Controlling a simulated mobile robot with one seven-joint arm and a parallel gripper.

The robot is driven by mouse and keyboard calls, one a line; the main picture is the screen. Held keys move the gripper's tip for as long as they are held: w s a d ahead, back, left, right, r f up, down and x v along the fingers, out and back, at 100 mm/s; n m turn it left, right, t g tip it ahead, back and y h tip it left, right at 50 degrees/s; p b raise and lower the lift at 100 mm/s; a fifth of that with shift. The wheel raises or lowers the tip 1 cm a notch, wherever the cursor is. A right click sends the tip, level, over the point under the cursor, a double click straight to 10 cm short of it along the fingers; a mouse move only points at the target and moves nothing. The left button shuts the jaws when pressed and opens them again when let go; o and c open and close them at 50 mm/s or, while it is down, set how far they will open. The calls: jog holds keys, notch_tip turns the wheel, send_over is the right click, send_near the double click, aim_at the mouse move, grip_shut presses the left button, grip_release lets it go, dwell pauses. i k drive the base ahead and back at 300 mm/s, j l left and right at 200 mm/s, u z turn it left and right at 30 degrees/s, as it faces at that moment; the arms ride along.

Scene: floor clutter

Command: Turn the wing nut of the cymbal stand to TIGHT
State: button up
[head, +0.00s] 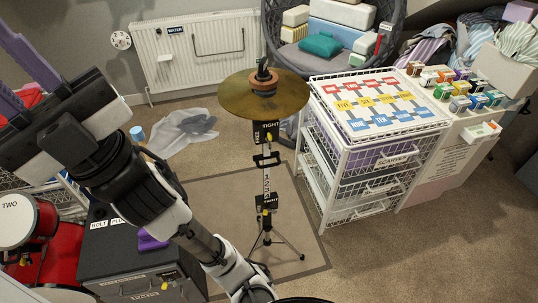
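The cymbal stand (267,178) stands upright on a brown mat, with a brass cymbal (242,98) and a brown felt-like washer (264,82) near its top. A small dark piece (263,68), perhaps the wing nut, sits above the washer; its turn is too small to tell. Two black plates on the pole, an upper one (258,139) reading TIGHT and a lower one (267,199), each have a small yellow part beside or below them. My gripper (8,75) is at the far upper left, well away from the stand. Its purple fingers are apart, with nothing seen between them; their tips are cut off.
A white wire-basket unit (350,195) stands close right of the stand. A dark box (130,262), red drum (45,255) and grey crumpled cloth (185,130) lie left. A radiator (200,50) and hanging chair (325,50) are behind. The mat (225,195) has bare room around the tripod.

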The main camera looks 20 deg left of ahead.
aim_at(268, 208)
jog(key=k+j+u, duration=0.15)
jog(key=k+j, duration=0.55)
jog(key=k, duration=0.05)
